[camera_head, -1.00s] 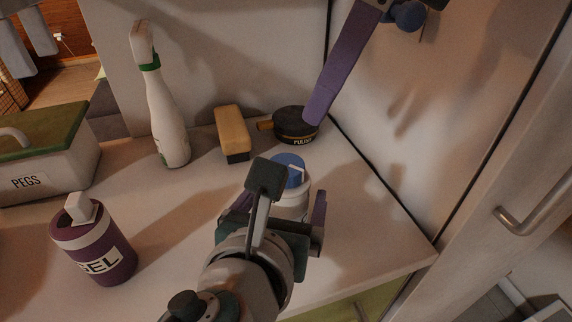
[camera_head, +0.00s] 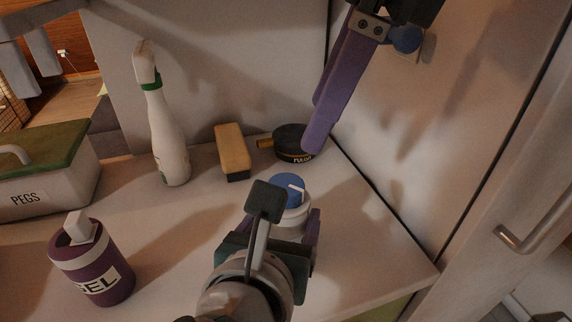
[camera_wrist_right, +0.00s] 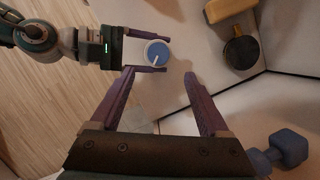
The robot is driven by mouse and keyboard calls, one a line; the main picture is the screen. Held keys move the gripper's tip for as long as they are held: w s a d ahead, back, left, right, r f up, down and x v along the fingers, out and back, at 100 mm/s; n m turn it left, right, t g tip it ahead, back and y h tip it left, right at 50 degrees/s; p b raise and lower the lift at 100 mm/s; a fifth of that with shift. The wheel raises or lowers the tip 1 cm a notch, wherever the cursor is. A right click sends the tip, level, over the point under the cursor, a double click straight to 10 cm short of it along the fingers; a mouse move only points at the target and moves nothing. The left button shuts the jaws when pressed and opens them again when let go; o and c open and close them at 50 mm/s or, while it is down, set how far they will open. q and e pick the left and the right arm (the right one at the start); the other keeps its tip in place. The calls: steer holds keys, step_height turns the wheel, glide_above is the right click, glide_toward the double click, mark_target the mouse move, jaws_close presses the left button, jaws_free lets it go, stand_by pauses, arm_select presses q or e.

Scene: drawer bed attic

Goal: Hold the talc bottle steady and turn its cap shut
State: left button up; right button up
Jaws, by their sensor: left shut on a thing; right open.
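The talc bottle (camera_head: 294,222) is white and stands upright on the worktop, partly hidden behind my left gripper. Its blue cap (camera_head: 286,191) has a white pointer stripe; from above the cap shows in the right wrist view (camera_wrist_right: 157,54). My left gripper (camera_head: 280,230) is shut on the bottle's body, one finger on each side. My right gripper (camera_head: 318,125) is open and empty, above and behind the bottle. In the right wrist view its fingers (camera_wrist_right: 158,72) are spread, with the cap beyond the gap between their tips, apart from them.
A white spray bottle (camera_head: 170,140), a yellow-topped brush (camera_head: 232,150) and a black round tin (camera_head: 292,142) stand at the back. A purple GEL canister (camera_head: 95,262) and a PEGS box (camera_head: 40,195) are at left. A wall bounds the right side.

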mark_target(286, 184)
steer(key=a+r+n+g+h, duration=0.1)
steer(key=a+r+n+h, duration=0.25)
steer(key=n, duration=1.45)
steer(key=f, duration=1.2)
steer(key=shift+w+f, duration=0.35)
steer(key=shift+w, duration=0.05)
steer(key=shift+c, duration=0.3)
jaws_close()
